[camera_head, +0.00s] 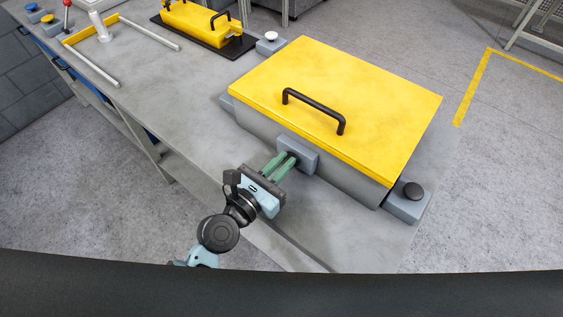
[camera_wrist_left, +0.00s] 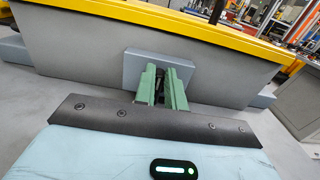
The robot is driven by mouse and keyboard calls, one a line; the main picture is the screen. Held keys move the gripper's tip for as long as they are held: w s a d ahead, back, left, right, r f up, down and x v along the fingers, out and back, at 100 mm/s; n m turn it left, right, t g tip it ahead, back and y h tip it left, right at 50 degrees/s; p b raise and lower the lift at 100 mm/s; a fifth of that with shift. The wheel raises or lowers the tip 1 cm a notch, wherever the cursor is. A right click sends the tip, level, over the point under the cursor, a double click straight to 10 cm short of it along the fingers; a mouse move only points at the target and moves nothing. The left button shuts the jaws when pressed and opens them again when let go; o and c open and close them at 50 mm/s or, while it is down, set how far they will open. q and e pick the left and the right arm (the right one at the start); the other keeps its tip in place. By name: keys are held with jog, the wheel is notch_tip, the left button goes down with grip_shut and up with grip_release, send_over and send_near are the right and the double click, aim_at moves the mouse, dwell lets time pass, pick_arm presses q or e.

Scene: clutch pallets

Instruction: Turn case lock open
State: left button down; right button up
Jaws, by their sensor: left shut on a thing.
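The case (camera_head: 340,100) is a grey box with a closed yellow lid and a black handle (camera_head: 314,111) on top. It stands on the grey workbench. Its lock has a grey-blue plate (camera_head: 301,155) on the front wall, also seen in the left wrist view (camera_wrist_left: 132,70). My left gripper (camera_head: 284,161) has green fingers and reaches the plate from the front. In the left wrist view its fingers (camera_wrist_left: 162,88) are shut on the dark lock knob at the plate's middle. The fingers hide most of the knob, so its angle cannot be told. My right gripper is not in view.
A grey block with a black button (camera_head: 413,190) sits by the case's right corner. Another block with a white button (camera_head: 271,37) stands behind left. A smaller yellow case (camera_head: 195,22) on a black mat and a yellow-and-grey frame (camera_head: 92,28) lie further left. Bare bench lies left of the case.

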pick_arm(q)
jog(key=shift+m, duration=0.3)
jog(key=m, duration=0.2)
jog(key=shift+s+d+m+p, duration=0.2)
jog(key=shift+d+m+p, duration=0.05)
jog(key=shift+m+p, duration=0.1)
jog(key=m, duration=0.3)
jog(key=shift+s+d+f, duration=0.2)
jog(key=shift+d, duration=0.05)
jog(key=shift+m, duration=0.25)
jog(key=c, duration=1.5)
grip_release()
jog(key=shift+o, duration=0.2)
jog(key=shift+s, duration=0.1)
